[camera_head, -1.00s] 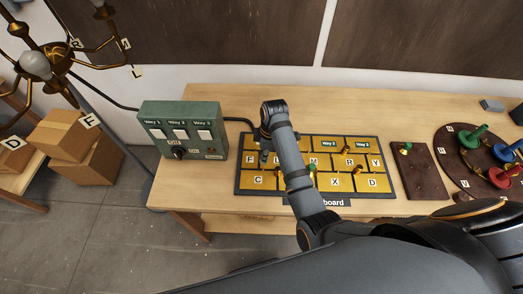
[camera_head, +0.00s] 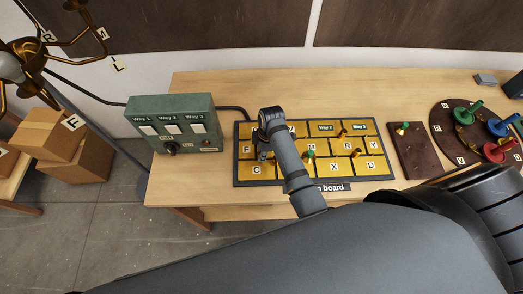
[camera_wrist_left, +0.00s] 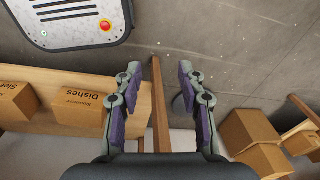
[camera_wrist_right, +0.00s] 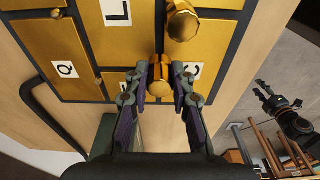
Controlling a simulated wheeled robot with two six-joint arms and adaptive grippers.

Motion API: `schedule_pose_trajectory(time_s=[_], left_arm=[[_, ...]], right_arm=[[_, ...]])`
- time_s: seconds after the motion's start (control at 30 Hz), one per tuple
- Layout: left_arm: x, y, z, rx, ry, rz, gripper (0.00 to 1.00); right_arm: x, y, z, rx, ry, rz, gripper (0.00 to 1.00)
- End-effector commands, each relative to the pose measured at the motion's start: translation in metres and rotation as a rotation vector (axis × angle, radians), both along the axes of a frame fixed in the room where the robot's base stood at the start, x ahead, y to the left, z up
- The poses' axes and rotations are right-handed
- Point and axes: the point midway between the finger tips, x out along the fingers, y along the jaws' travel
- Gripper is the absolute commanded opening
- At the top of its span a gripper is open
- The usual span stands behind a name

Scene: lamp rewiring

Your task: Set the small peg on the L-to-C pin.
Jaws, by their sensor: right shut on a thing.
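My right gripper (camera_wrist_right: 161,74) is shut on a small brass peg (camera_wrist_right: 159,89) in the right wrist view. The peg is over the board's brass plates, between the L plate (camera_wrist_right: 130,38) and the C plate (camera_wrist_right: 205,68). I cannot tell whether it is seated on a pin, and the pin is hidden. A larger brass peg (camera_wrist_right: 182,22) stands close beyond it. In the head view my right arm reaches over the left part of the board (camera_head: 236,180) and hides some plates. My left gripper (camera_wrist_left: 158,72) is open and empty, away from the board.
The green switch box (camera_head: 172,125) stands left of the board, with a black cable behind. Several other pegs stand on the board, one brass (camera_head: 357,153). At right are a brown block (camera_head: 415,158) with a green peg and a round dark base (camera_head: 447,142) with coloured pegs.

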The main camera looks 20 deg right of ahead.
Motion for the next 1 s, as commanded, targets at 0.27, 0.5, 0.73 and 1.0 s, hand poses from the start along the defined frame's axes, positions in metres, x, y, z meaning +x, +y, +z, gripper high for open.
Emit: schedule_pose_trajectory(time_s=[0.27, 0.5, 0.73, 1.0], left_arm=[[0.003, -0.001, -0.001, -0.002, -0.004, 0.001, 0.4], [0.013, -0.002, -0.002, -0.002, -0.021, -0.001, 0.4], [0.012, -0.001, -0.003, -0.002, -0.019, -0.001, 0.4], [0.009, -0.001, -0.003, -0.001, -0.014, 0.0, 0.4]], right_arm=[[0.0, 0.0, -0.002, 0.0, 0.0, 0.0, 0.0], [0.0, 0.0, -0.007, 0.0, 0.001, 0.0, 0.0], [0.0, 0.0, -0.011, 0.0, 0.0, 0.0, 0.0], [0.0, 0.0, -0.011, 0.0, 0.0, 0.0, 0.5]])
